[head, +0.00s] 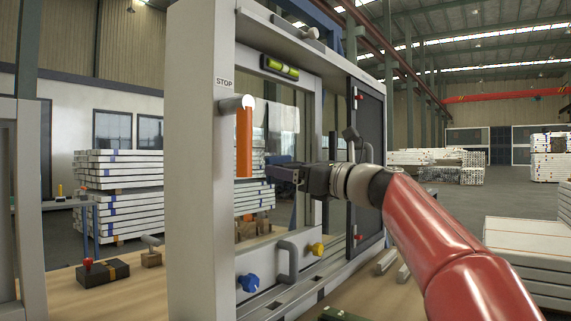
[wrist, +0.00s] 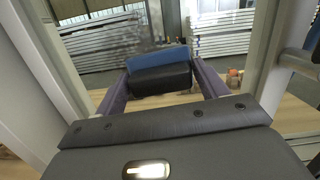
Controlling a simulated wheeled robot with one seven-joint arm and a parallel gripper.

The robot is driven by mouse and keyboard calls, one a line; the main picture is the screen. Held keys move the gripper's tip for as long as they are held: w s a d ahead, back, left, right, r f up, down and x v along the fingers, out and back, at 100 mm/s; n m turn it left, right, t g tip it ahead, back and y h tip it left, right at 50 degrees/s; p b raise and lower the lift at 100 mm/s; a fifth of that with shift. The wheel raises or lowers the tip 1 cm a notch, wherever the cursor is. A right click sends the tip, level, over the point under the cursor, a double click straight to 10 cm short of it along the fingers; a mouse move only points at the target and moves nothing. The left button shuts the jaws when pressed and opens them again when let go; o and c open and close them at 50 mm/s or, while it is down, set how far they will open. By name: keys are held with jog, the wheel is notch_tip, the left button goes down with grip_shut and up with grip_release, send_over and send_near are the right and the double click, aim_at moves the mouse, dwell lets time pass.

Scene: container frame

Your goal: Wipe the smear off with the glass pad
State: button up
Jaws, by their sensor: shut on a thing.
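The glass pad (wrist: 157,60) has a blue face and a black body. My gripper (wrist: 160,82) is shut on its black body, with one finger on each side. In the head view, my gripper (head: 285,174) reaches in from the right to the pane opening of the pale frame (head: 198,180), and a bit of the blue pad (head: 280,159) shows by its tip. I cannot tell whether the pad touches the glass. A faint greyish blur (wrist: 150,44) just beyond the pad may be the smear; I cannot make out its edges.
An orange strip (head: 244,142) hangs from a peg left of my gripper. A grey handle (head: 288,262), a blue knob (head: 248,283) and a yellow knob (head: 318,249) sit below. A dark hinged panel (head: 368,150) stands right. A white cloth-like piece (head: 283,117) hangs above my gripper.

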aim_at(281, 144)
jog(key=shift+w+d+r+p, duration=0.15)
jog(key=shift+w+d+p, duration=0.3)
jog(key=shift+w, duration=0.15)
notch_tip(281, 144, up, 2)
jog(key=shift+r+p, duration=0.15)
jog(key=shift+p, duration=1.05)
jog(key=shift+s+a+b, duration=0.45)
jog(key=shift+s+a, duration=0.2)
jog(key=shift+s, duration=0.15)
jog(key=shift+s+a+b, duration=0.3)
jog(key=shift+s+a, duration=0.7)
jog(key=shift+s, duration=0.25)
jog(key=shift+s+a+b, duration=0.3)
jog(key=shift+s+a, duration=0.65)
jog(key=shift+s, duration=0.25)
notch_tip(281, 144, up, 2)
jog(key=p, duration=0.2)
jog(key=shift+d+r+p, duration=0.1)
jog(key=shift+r+p, duration=0.05)
jog(key=shift+p, duration=0.15)
jog(key=shift+w+d+p, duration=0.45)
jog(key=shift+w+d, duration=0.15)
jog(key=shift+w, duration=0.2)
jog(key=shift+w+d+p, duration=0.45)
jog(key=shift+w+d, duration=0.1)
jog(key=shift+w, duration=0.2)
jog(key=shift+w+d, duration=1.35)
jog(key=shift+w, duration=0.3)
